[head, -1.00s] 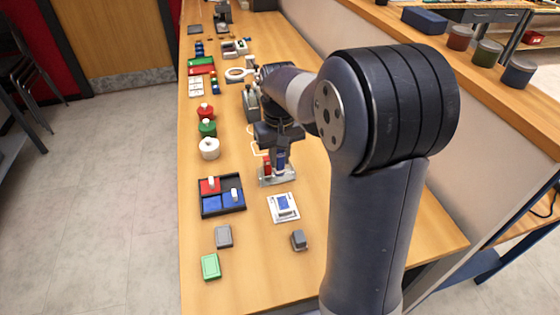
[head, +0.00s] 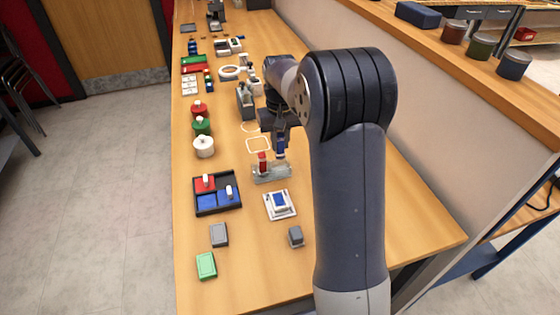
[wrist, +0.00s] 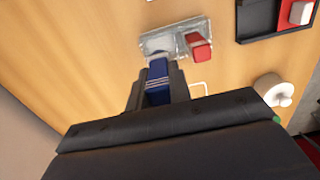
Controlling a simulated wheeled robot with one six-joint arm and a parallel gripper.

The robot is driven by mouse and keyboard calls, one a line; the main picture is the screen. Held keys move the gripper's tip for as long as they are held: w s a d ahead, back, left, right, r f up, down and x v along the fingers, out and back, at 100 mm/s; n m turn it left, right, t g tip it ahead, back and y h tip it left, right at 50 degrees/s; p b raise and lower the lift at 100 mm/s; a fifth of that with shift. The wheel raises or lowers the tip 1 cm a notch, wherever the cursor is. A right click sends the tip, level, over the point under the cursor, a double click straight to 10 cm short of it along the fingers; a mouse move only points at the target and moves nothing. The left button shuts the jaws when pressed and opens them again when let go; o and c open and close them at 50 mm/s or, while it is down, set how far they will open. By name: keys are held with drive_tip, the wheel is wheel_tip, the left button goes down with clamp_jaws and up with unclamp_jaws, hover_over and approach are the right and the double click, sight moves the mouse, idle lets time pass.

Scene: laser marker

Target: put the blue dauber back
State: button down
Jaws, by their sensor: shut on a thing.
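My gripper (head: 280,142) is shut on the blue dauber (head: 281,150), holding it upright just behind and above the clear stand (head: 272,175). In the wrist view the blue dauber (wrist: 158,90) sits between the fingers, and its far end is close to the clear stand (wrist: 160,45). I cannot tell whether they touch. The red dauber (head: 263,160) stands in the left part of the stand; it also shows in the wrist view (wrist: 200,48). The right part of the stand looks empty.
A dark tray (head: 229,181) with red and blue pads lies left of the stand. A white device (head: 280,205) with a blue pad lies in front. White, green and red knobbed pots (head: 204,149) line the left. A grey fixture (head: 246,102) stands behind.

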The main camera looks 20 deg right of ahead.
sight(280, 152)
drive_tip(key=shift+f, duration=2.95)
drive_tip(key=shift+f, duration=0.15)
drive_tip(key=c, duration=1.3)
unclamp_jaws()
wheel_tip(280, 152, up, 12)
drive_tip(key=shift+r, duration=0.2)
